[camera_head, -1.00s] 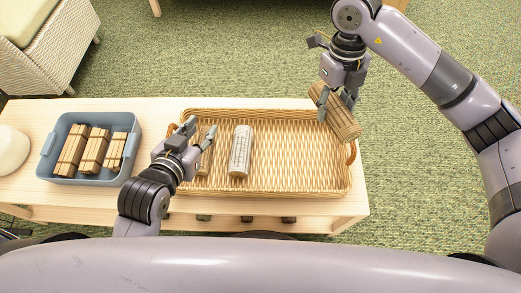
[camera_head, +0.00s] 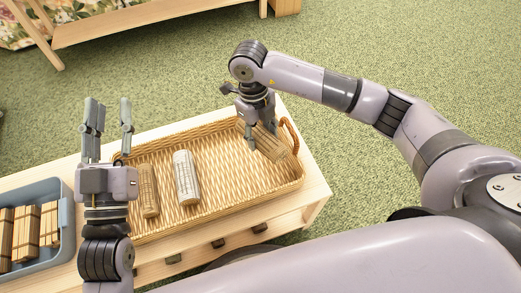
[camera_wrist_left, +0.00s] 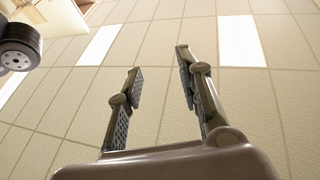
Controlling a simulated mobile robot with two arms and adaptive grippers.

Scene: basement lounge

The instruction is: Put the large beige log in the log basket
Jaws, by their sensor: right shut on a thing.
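The large beige log (camera_head: 274,147) is held tilted by my right gripper (camera_head: 260,126), which is shut on it over the right end of the log basket (camera_head: 235,180). I cannot tell whether the log touches the basket floor. The basket is a long wicker tray with a brown handle at its right end. A tan log (camera_head: 148,190) and a pale grey-white log (camera_head: 186,177) lie in its left part. My left gripper (camera_head: 108,112) is open and empty, pointing up near the basket's left end. In the left wrist view its spread fingers (camera_wrist_left: 155,65) show against the ceiling.
The basket stands on a light wooden table (camera_head: 315,190). A blue-grey bin (camera_head: 66,222) with bundled wood sticks (camera_head: 27,232) is at the table's left, close to my left arm. Green carpet (camera_head: 400,60) lies clear behind and to the right. Another wooden piece of furniture (camera_head: 150,18) stands at the back.

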